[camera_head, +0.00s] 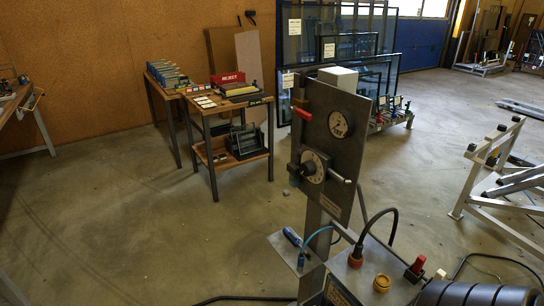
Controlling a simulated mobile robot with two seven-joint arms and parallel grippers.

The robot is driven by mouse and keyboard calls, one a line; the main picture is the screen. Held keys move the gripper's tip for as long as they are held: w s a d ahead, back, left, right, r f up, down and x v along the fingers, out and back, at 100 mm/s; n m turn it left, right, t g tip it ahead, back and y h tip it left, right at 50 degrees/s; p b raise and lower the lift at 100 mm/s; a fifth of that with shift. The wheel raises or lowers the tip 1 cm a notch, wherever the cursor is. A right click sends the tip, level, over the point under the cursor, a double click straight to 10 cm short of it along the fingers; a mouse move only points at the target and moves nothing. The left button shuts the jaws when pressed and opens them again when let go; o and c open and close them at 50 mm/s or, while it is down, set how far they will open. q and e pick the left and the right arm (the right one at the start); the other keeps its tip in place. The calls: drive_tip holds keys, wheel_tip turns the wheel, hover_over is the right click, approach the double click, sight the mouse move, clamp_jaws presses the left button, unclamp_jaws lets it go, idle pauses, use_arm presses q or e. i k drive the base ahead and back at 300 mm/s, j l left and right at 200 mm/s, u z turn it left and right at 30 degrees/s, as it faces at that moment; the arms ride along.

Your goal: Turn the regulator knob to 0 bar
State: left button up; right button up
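The regulator knob (309,168) sits low on the left part of an upright grey metal panel (335,190). A pale round dial plate with dark marks surrounds it. The marks are too small for me to read the setting. A light-tipped bar sticks out to the right of the knob. A red lever (302,113) is at the panel's upper left edge. Neither of my grippers is in view, and nothing touches the knob.
Cables hang nearby. A black ridged cylinder (480,294) is at bottom right. Floor left of the post is clear.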

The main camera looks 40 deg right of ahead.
sight(308, 168)
drive_tip(key=i+z, duration=0.25)
drive_tip(key=i+j+z, duration=0.25)
drive_tip(key=i, duration=0.25)
drive_tip(key=i+j+z, duration=0.15)
drive_tip(key=i+z, duration=0.15)
drive_tip(key=i+j+z, duration=0.2)
drive_tip(key=z, duration=0.25)
drive_tip(key=i+j+z, duration=0.5)
drive_tip(key=j+z, duration=0.35)
drive_tip(key=i+j+z, duration=0.15)
drive_tip(key=j+z, duration=0.3)
drive_tip(key=l, duration=0.15)
